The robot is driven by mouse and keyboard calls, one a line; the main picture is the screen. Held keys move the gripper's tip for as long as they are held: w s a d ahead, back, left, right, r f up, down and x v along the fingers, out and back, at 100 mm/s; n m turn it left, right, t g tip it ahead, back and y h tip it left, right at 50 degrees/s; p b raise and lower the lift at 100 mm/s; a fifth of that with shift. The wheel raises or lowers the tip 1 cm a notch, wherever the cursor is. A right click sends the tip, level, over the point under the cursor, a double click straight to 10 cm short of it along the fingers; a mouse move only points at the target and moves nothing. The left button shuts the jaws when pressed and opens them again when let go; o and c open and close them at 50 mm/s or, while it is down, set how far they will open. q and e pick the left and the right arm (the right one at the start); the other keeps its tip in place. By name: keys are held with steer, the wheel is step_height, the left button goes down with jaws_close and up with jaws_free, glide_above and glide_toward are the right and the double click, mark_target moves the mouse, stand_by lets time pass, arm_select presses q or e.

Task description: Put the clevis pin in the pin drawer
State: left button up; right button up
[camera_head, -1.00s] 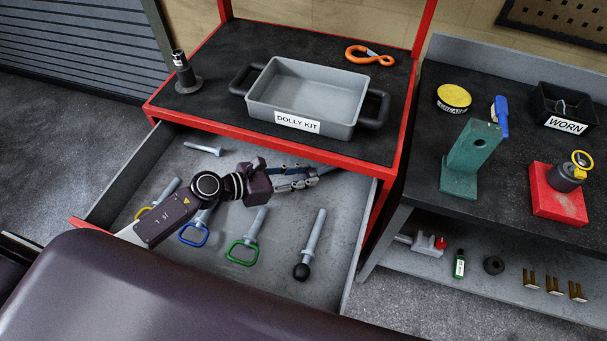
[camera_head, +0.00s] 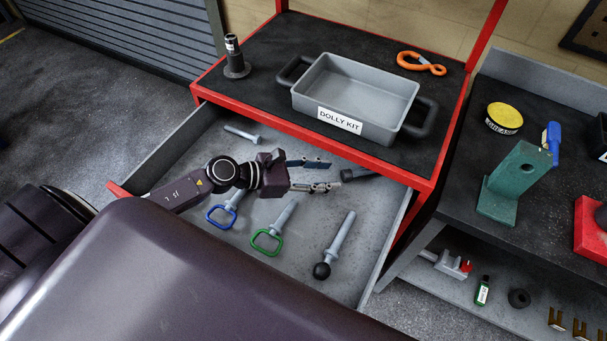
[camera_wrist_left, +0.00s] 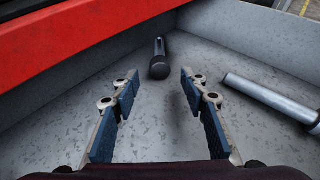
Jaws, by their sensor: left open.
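The open pin drawer (camera_head: 305,280) holds several pins. A dark, thick pin (camera_head: 354,174) lies flat near its back right corner and shows beyond my fingertips in the left wrist view (camera_wrist_left: 159,60). I take it for the clevis pin. My left gripper (camera_head: 325,175) is over the drawer, open and empty, its fingers pointing at that pin without touching it. The fingers also show in the left wrist view (camera_wrist_left: 158,85), spread wide. My right gripper is not in view.
Beside it lie a black-ball pin (camera_head: 338,242), a green-handled pin (camera_head: 271,236), a blue-handled pin (camera_head: 222,215) and a plain pin (camera_head: 242,135). The red cabinet edge (camera_head: 300,137) overhangs the drawer's back. An empty DOLLY KIT tray (camera_head: 340,121) stands above.

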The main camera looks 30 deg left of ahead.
arm_select(q)
steer(key=b+v, duration=0.1)
steer(key=v, duration=0.5)
steer(key=shift+s+a+f, duration=0.1)
steer(key=shift+s, duration=0.1)
steer(key=shift+s+a+r+b, duration=0.35)
steer(key=shift+s+a+r, duration=0.15)
steer(key=shift+a+r, duration=0.05)
